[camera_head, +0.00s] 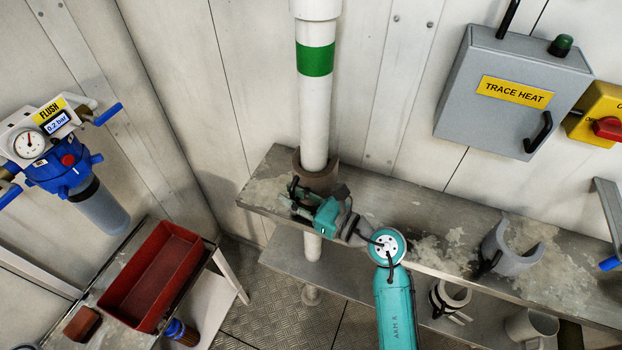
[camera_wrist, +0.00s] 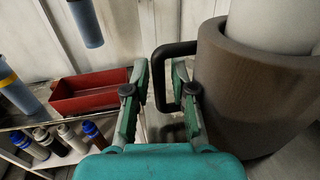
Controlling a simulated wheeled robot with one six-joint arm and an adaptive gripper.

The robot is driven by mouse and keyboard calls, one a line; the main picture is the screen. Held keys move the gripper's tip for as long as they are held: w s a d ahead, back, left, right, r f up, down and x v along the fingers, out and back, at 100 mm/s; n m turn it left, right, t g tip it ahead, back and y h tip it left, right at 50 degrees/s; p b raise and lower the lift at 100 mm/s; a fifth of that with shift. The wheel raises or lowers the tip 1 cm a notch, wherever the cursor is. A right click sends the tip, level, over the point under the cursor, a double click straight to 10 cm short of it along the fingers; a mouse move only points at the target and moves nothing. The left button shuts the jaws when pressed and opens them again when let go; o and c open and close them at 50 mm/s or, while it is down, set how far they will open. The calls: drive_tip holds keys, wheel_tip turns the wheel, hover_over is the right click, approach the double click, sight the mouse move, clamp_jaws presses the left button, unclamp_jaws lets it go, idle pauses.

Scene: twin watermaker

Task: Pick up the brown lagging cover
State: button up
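The brown lagging cover (camera_head: 318,176) sits around the white vertical pipe (camera_head: 314,110) at bench height. In the wrist view the cover (camera_wrist: 255,90) fills the right side, with its black handle (camera_wrist: 160,78) facing left. My gripper (camera_head: 308,200) is at the cover's front. In the wrist view my gripper (camera_wrist: 160,72) is open, with its two green-padded fingers spread. The handle's upright bar shows between the fingers, with a gap to the left finger. The right finger overlaps the handle loop in the picture; I cannot tell if it touches.
The steel bench (camera_head: 440,215) runs right from the pipe. A grey open shell (camera_head: 511,250) stands on it, and other fittings lie on the lower shelf. A red tray (camera_head: 152,280) is on the left table. A trace heat box (camera_head: 510,92) is on the wall.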

sight(291, 189)
clamp_jaws()
idle(0.3)
drive_tip(key=shift+r, duration=0.45)
drive_tip(key=r, duration=0.2)
drive_tip(key=shift+s+a+r, duration=0.15)
drive_tip(key=shift+s+r, duration=0.1)
drive_tip(key=shift+r, duration=0.1)
drive_tip(key=s+a, duration=0.3)
drive_tip(key=s, duration=0.5)
drive_tip(key=s+a, duration=0.3)
drive_tip(key=s, duration=0.5)
drive_tip(key=shift+s, duration=0.2)
drive_tip(key=shift+c, duration=1.6)
unclamp_jaws()
clamp_jaws()
